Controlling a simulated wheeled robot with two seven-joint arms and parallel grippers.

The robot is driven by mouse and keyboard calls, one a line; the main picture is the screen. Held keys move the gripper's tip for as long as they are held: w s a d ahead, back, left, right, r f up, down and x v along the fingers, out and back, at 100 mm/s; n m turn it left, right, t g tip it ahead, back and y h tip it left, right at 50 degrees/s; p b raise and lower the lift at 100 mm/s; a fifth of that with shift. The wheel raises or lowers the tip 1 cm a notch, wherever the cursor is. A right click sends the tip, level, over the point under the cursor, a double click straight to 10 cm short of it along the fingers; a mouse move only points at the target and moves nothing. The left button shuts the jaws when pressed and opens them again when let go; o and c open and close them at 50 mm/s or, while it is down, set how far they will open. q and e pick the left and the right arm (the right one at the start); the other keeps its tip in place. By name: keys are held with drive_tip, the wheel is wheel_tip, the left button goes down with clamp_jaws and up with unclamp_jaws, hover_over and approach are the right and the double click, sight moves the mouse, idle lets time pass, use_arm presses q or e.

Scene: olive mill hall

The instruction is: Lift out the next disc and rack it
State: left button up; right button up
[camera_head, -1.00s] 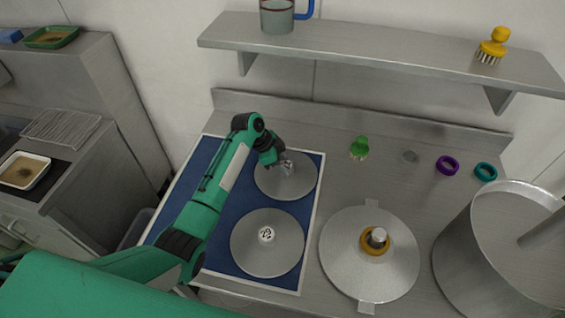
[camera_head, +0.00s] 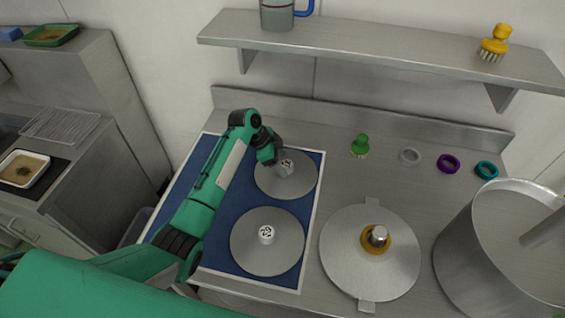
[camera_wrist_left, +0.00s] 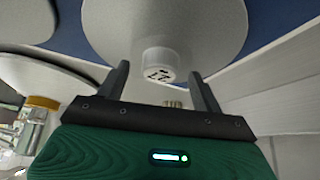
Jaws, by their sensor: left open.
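A grey metal disc (camera_head: 300,185) with a marked white knob lies at the back of the blue mat (camera_head: 222,225). A second disc (camera_head: 255,262) with a marked white knob lies in front of it. My left gripper (camera_head: 280,164) is open beside the back disc's knob. In the left wrist view the knob (camera_wrist_left: 157,62) shows ahead of the spread, empty fingers (camera_wrist_left: 160,88). A third disc (camera_head: 345,250) sits on the bench right of the mat, with an amber ring (camera_head: 367,246) around a metal post (camera_head: 378,234). My right gripper is out of view.
A large steel pot (camera_head: 490,260) stands at the right. A shelf (camera_head: 390,48) overhangs, holding a jug (camera_head: 277,15) and yellow brush (camera_head: 495,43).

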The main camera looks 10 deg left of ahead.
use_arm(q)
drive_tip(key=b+v, duration=0.2)
drive_tip(key=v, duration=1)
drive_tip(key=shift+r+b, duration=0.25)
drive_tip(key=shift+b, duration=0.1)
drive_tip(key=shift+a, duration=0.1)
